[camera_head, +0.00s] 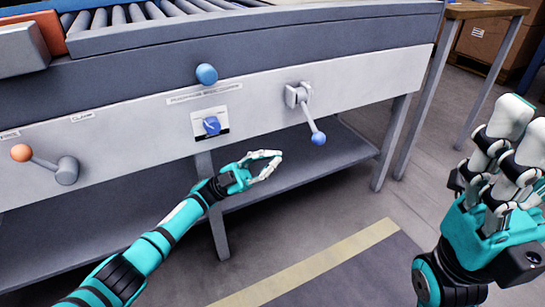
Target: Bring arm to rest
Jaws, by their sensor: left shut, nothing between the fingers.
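My left arm reaches in from the lower left. Its teal and white gripper (277,158) is in front of the machine's grey front panel (255,122), below the blue switch. Its fingertips meet with nothing between them, and it appears apart from the panel. My right gripper (521,133) is raised at the right edge, large and close to the camera. Its fingers point up and I see it from behind, so how far they are apart is unclear. No object shows in it.
The panel carries an orange-knobbed lever (22,153), a blue rotary switch (211,126), a blue ball knob (206,75) and a blue-tipped lever (318,138). A roller conveyor (150,20) runs above. A lower shelf (330,152) sits beneath. A wooden table (480,9) stands back right. Floor between is clear.

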